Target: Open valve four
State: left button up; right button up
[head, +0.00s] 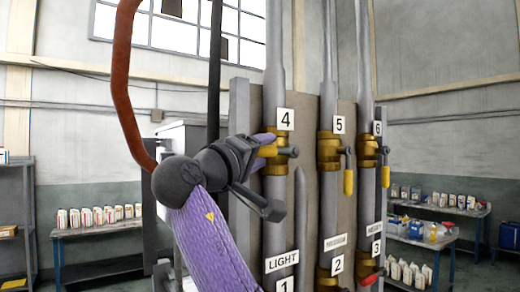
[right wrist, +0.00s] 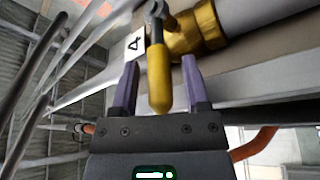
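Valve four (head: 276,165) is a brass fitting on the leftmost grey pipe, under a white plate marked 4 (head: 286,118). In the right wrist view its yellow handle (right wrist: 159,80) points down from a grey lever beside the brass body (right wrist: 200,28). My right gripper (head: 268,145) is at valve four, coming from the left. Its two purple fingers stand apart, one on each side of the yellow handle, with a gap visible on both sides. In the head view the gripper hides part of the handle. My left gripper is not in view.
Valve five (head: 328,150) and valve six (head: 369,150) stand to the right, with yellow handles hanging down. Lower valves marked 1, 2 and 3 sit below, one with a red handle (head: 370,279). Tables with bottles (head: 95,215) stand behind at left and right.

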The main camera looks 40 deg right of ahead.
grip_shut()
jog(key=shift+f, duration=0.1)
dwell(1.1)
